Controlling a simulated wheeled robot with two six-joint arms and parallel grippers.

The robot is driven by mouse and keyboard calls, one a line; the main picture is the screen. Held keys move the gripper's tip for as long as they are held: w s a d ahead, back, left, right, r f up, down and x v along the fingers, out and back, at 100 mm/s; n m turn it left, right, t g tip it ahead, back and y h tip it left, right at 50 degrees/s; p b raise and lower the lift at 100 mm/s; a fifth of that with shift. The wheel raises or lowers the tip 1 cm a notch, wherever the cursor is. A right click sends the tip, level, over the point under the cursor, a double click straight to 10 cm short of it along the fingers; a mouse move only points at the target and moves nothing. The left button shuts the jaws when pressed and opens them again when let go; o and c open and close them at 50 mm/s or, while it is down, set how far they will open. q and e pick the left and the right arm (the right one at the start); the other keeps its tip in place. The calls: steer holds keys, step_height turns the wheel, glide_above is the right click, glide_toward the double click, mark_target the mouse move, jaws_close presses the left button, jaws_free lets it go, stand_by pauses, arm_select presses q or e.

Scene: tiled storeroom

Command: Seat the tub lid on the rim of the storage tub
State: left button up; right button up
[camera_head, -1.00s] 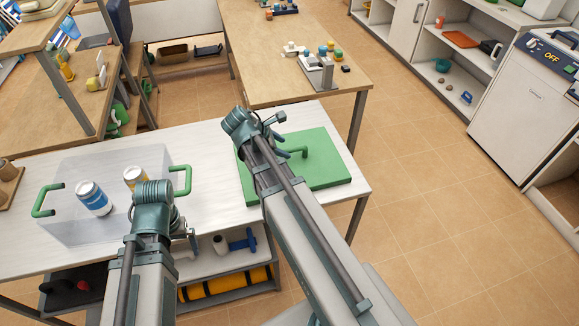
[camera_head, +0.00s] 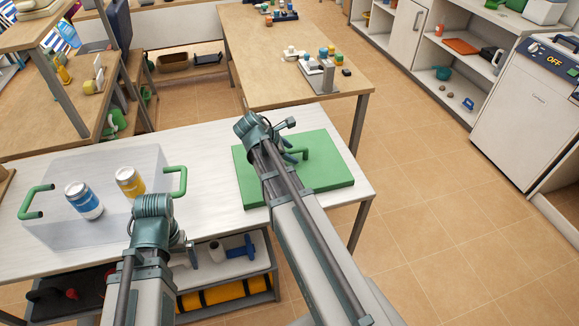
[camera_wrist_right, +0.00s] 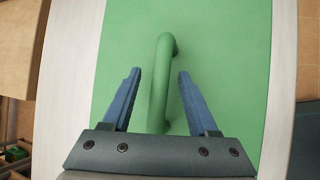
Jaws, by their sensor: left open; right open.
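The green tub lid (camera_head: 325,178) lies flat on the white table, right of the tub, with a raised green bar handle (camera_head: 304,147). The clear storage tub (camera_head: 95,228) stands at the table's left with a green handle at each end. A blue-white can (camera_head: 84,203) and a yellow can (camera_head: 130,182) are in it. My right gripper (camera_head: 291,152) is over the lid; in the right wrist view its open blue fingers (camera_wrist_right: 158,82) are on either side of the lid handle (camera_wrist_right: 158,88), with gaps visible. My left gripper (camera_head: 188,246), open, is partly hidden near the tub's right front.
A wooden table (camera_head: 300,85) with small objects stands behind. Wooden shelving (camera_head: 60,105) is at the left. Tiled floor (camera_head: 420,215) is clear to the right.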

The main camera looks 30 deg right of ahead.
steer(key=shift+r, duration=0.1)
jaws_close()
steer(key=shift+r, duration=0.1)
stand_by(0.4)
steer(key=shift+r+p, duration=0.45)
steer(key=shift+p, duration=0.2)
step_height(320, 180, up, 3)
steer(key=p, duration=0.2)
steer(key=shift+p, duration=0.4)
steer(key=s+a, duration=0.3)
steer(key=a, duration=0.1)
steer(key=s+a, duration=0.4)
steer(key=s+a+r+p, duration=0.1)
steer(key=s+a, duration=0.2)
steer(key=a, duration=0.1)
steer(key=shift+s, duration=0.3)
